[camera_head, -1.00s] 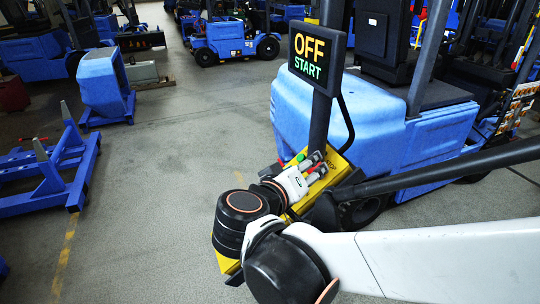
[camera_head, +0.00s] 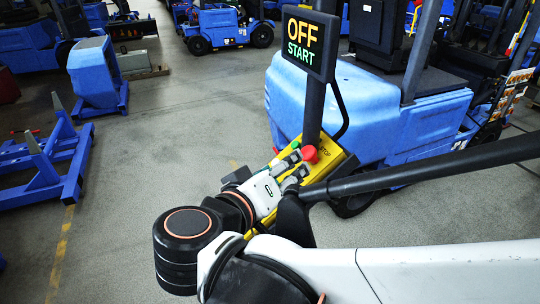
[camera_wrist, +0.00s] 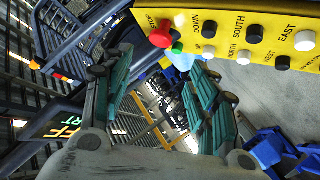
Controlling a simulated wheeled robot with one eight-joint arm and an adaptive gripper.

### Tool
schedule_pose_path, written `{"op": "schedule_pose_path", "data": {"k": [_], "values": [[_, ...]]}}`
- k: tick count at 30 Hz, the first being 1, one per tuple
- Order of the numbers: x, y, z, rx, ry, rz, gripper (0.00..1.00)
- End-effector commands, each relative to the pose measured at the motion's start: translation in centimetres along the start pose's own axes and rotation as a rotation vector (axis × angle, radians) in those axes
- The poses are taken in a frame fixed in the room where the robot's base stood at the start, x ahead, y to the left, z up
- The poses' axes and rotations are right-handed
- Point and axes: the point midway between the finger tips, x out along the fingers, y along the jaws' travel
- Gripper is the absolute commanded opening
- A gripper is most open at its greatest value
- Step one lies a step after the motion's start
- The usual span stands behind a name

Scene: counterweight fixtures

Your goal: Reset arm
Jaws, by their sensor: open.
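My gripper (camera_head: 290,163) is in front of the yellow control panel (camera_head: 331,158) in the head view, with its fingers beside the red stop button (camera_head: 309,154). In the wrist view my gripper (camera_wrist: 160,85) has its two teal-padded fingers spread apart with nothing between them. The yellow panel (camera_wrist: 270,22) crosses the top right there, with a red button (camera_wrist: 160,36), a green button (camera_wrist: 177,47) and several black and white buttons. The fingers look apart from the buttons. The display (camera_head: 309,42) reads OFF in yellow above START in green.
A blue forklift (camera_head: 390,110) stands right behind the panel post. A dark bar (camera_head: 430,165) crosses in front of it. A blue frame (camera_head: 45,165) and a blue block on a stand (camera_head: 95,75) are at the left. The grey floor (camera_head: 180,110) between is clear.

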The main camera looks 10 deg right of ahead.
Motion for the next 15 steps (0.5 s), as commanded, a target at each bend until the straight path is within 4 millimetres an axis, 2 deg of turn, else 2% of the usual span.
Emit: {"op": "schedule_pose_path", "data": {"k": [4,7,12,15], "values": [[0.4,0.0,0.5,-0.006,-0.014,-0.007,0.54],[1.8,-0.3,2.2,-0.028,-0.069,-0.041,0.54],[5.2,-1.4,8.2,-0.073,-0.236,-0.188,0.54],[6.5,-2.2,11.8,-0.071,-0.324,-0.301,0.54]]}}
